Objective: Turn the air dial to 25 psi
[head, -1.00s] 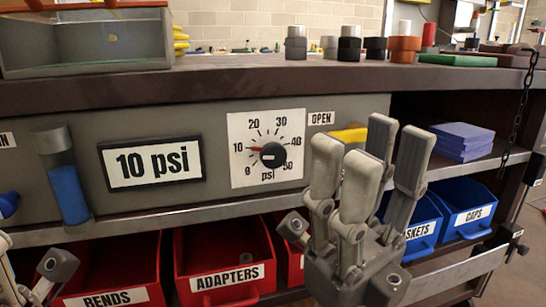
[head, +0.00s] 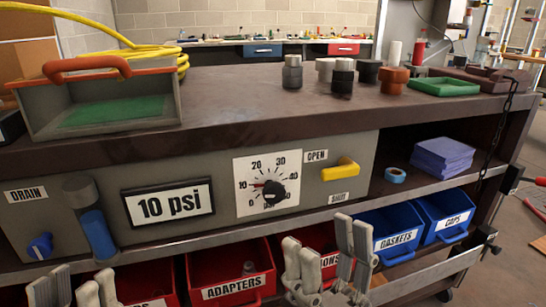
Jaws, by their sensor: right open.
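The air dial (head: 272,190) is a black round knob on a white square plate (head: 285,170) marked up to 50 psi. Its red pointer is at about 10. The display (head: 168,203) to its left reads "10 psi". My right gripper (head: 326,240) is open and empty below and right of the dial, apart from it, in front of the lower bins. My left gripper (head: 74,285) is at the bottom left edge, partly cut off. Its fingers look apart, with nothing seen between them.
A yellow handle (head: 340,168) labelled OPEN and SHUT sticks out right of the dial. Red bins (head: 232,290) and blue bins (head: 390,232) line the shelf below. The dial's front is unobstructed.

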